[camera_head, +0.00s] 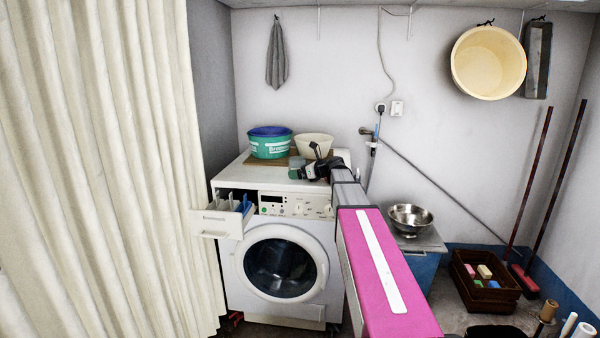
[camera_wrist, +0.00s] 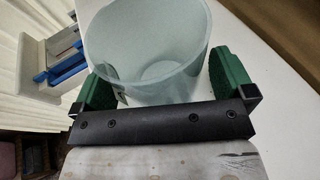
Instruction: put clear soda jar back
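The clear soda jar (camera_wrist: 150,35) is a pale, see-through, open-topped vessel in the wrist view. I look down into its mouth. In the head view my gripper (camera_head: 308,168) is over the front part of the washing machine's top (camera_head: 238,174). The jar is small and hard to make out there. Whether its base touches the top is hidden.
The washing machine's detergent drawer (camera_head: 214,222) is pulled out at the left. A teal tub (camera_head: 270,148) and a cream bowl (camera_head: 318,138) stand behind my gripper on a brown board. A steel bowl (camera_head: 410,220) sits right of the machine. A curtain (camera_head: 110,160) hangs left.

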